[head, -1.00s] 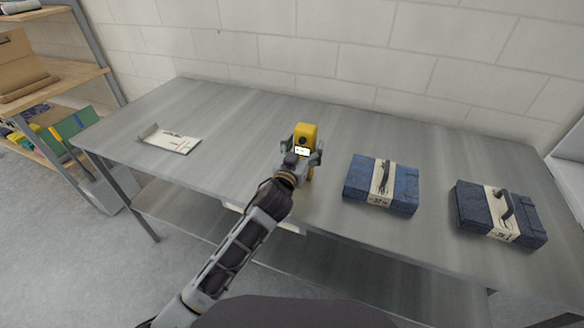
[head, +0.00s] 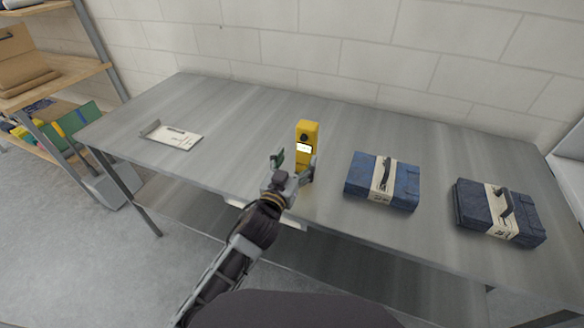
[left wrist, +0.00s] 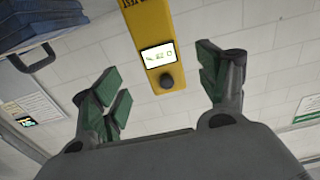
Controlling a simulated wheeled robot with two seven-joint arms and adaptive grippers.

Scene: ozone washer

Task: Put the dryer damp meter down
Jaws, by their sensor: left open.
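The yellow dryer damp meter (head: 307,134) stands upright on the grey metal table, with a small lit screen and a dark knob. Its lower part is partly hidden by my gripper in the head view. My left gripper (head: 297,162) is open at the meter's near side. In the left wrist view the meter (left wrist: 150,22) shows between and beyond the spread fingers of my left gripper (left wrist: 165,85), with a visible gap on each side. My right gripper is not in view.
The metal table (head: 240,120) has free room left of the meter. A folded blue denim stack (head: 400,183) with a paper band lies to its right, and a darker stack (head: 475,210) farther right. A paper holder (head: 172,138) lies at the left.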

